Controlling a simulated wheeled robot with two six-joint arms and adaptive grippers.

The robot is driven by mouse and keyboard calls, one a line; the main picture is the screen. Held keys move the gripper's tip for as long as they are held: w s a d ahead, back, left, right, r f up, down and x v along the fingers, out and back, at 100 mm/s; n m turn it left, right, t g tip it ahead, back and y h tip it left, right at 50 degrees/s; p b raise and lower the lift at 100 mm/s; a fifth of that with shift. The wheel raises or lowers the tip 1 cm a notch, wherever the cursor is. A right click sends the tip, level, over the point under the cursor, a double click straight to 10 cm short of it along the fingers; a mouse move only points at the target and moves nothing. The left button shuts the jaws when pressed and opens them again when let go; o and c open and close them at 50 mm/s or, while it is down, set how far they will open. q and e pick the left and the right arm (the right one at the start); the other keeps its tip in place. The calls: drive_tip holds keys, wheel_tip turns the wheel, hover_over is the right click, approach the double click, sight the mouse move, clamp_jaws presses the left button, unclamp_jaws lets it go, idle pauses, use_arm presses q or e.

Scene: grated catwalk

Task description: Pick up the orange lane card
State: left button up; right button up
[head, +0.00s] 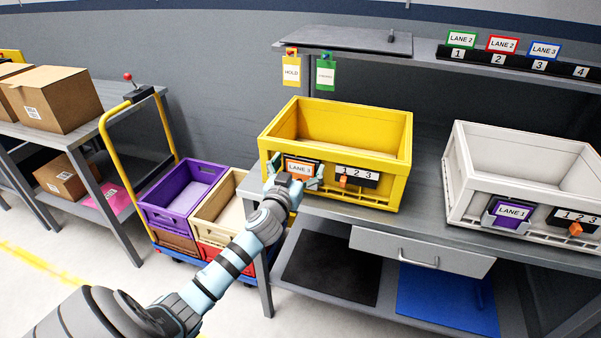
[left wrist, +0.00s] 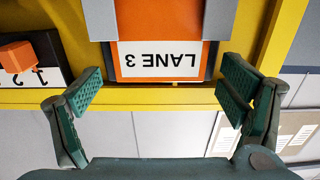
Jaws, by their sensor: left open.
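The orange lane card (head: 300,167), labelled LANE 3, sits in a holder on the front of the yellow crate (head: 395,185). In the left wrist view the orange card (left wrist: 160,68) appears upside down, straight ahead of the fingers. My left gripper (head: 296,183) is open in front of the card. In the left wrist view its two green fingers (left wrist: 160,95) stand apart on either side of the card's lower part, with a gap on each side. I cannot tell if the tips touch the crate. My right gripper is not in view.
A white crate (head: 461,175) with a purple LANE 1 card (head: 511,212) stands to the right on the bench. A 1-2-3 slider (head: 357,177) is beside the orange card. The shelf above holds green, red and blue lane cards. A cart with bins (head: 179,192) stands left.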

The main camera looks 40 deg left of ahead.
use_arm(q)
drive_tip(key=shift+s, duration=0.1)
drive_tip(key=c, duration=1.2)
drive_tip(key=shift+o, duration=0.2)
drive_tip(key=shift+r, duration=0.15)
